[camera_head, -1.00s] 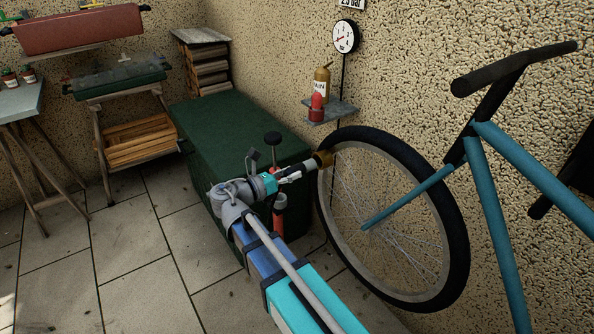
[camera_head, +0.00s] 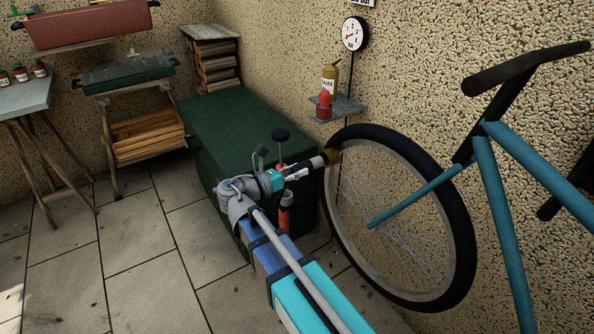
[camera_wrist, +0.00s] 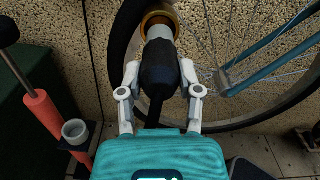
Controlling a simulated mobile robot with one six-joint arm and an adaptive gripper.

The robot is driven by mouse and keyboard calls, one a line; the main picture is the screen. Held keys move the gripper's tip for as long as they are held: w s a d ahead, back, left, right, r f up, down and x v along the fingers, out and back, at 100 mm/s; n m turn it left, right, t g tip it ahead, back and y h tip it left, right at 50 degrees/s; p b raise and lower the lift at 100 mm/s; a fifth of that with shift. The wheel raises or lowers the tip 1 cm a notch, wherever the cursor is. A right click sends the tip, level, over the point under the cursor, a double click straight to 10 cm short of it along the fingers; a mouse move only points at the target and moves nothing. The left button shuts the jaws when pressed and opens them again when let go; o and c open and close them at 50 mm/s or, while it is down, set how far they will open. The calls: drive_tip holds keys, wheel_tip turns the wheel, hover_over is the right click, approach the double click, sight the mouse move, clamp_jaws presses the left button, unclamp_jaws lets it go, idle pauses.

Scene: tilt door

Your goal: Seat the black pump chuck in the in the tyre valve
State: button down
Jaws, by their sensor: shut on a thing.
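The black pump chuck (camera_wrist: 160,75) has a pale grey nose and points away from me toward the brass tyre valve (camera_wrist: 161,20). My gripper (camera_wrist: 160,85) is shut on the chuck's black body, one white finger on each side. In the wrist view the grey nose reaches the valve's wide ring and overlaps its near rim. I cannot tell how deep it sits. In the head view the chuck (camera_head: 315,162) and the brass valve (camera_head: 333,156) meet at the left edge of the bicycle tyre (camera_head: 467,240). My gripper (camera_head: 297,174) is just left of them.
A red pump (camera_wrist: 45,113) stands to the left of my gripper. A green chest (camera_head: 225,130) stands behind my arm. A wall shelf (camera_head: 345,108) with bottles and a gauge (camera_head: 355,34) are above the wheel. Spokes and the blue frame (camera_head: 415,197) lie to the right.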

sight(310, 165)
drive_tip(key=shift+x, duration=2.2)
idle(0.5)
drive_tip(key=shift+c, duration=1)
unclamp_jaws()
drive_tip(key=shift+a, duration=0.15)
drive_tip(key=v, duration=1)
drive_tip(key=shift+s+a, duration=0.25)
drive_tip(key=shift+a, duration=0.05)
drive_tip(key=shift+s+a, duration=0.35)
drive_tip(key=shift+a, duration=0.05)
